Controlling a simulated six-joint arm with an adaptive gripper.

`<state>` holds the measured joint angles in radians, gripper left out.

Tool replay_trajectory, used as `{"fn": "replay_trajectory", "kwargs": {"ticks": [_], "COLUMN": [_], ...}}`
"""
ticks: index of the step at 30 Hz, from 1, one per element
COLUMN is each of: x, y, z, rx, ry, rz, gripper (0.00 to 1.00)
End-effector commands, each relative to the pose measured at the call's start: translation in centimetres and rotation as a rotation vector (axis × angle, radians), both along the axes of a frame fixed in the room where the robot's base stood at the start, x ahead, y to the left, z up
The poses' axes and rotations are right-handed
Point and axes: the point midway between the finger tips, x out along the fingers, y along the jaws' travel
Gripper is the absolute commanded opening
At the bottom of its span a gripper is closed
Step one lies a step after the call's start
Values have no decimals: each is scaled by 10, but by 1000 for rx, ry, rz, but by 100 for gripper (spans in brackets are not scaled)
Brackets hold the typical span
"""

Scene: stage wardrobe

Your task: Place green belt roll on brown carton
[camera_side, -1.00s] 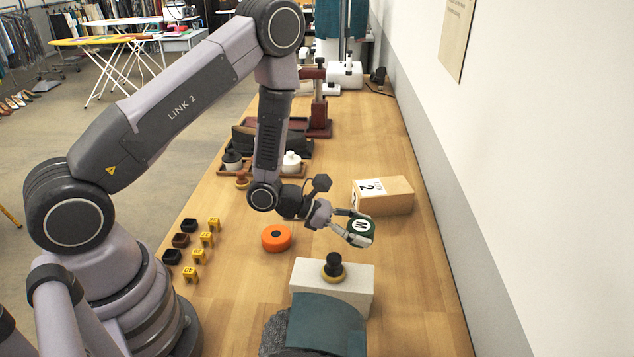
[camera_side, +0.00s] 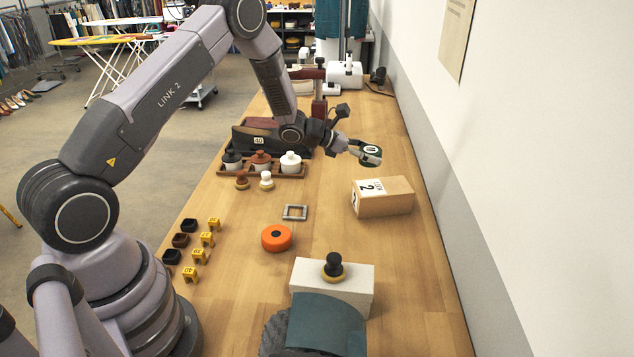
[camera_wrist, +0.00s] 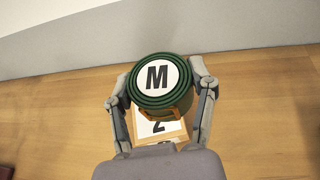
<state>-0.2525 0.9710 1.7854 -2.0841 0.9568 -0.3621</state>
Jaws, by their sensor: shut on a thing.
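The green belt roll (camera_side: 370,155), with a white top marked M, is held between the fingers of my gripper (camera_side: 358,150). In the wrist view the roll (camera_wrist: 160,86) sits between both fingers (camera_wrist: 162,100), its round top facing the camera. The brown carton (camera_side: 392,196) rests on the table, with a white label marked 2 on its left part. In the side view the roll is in the air, behind and a little left of the carton, apart from it. In the wrist view the carton (camera_wrist: 172,129) shows partly below the roll, which hides much of it.
An orange roll (camera_side: 276,238) and a grey square frame (camera_side: 295,212) lie left of the carton. A white block (camera_side: 362,284) with a dark-knobbed brush stands in front. The wall (camera_side: 450,190) bounds the right side.

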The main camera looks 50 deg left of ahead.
Motion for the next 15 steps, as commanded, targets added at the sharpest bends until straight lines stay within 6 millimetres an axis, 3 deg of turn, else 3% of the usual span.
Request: {"fn": "replay_trajectory", "kwargs": {"ticks": [2, 6, 15], "x": [21, 43, 63], "y": [-1, 0, 0], "z": [-11, -40, -64], "rx": [1, 0, -1], "ry": [-2, 0, -1], "rz": [-2, -1, -1], "gripper": [17, 17, 17]}}
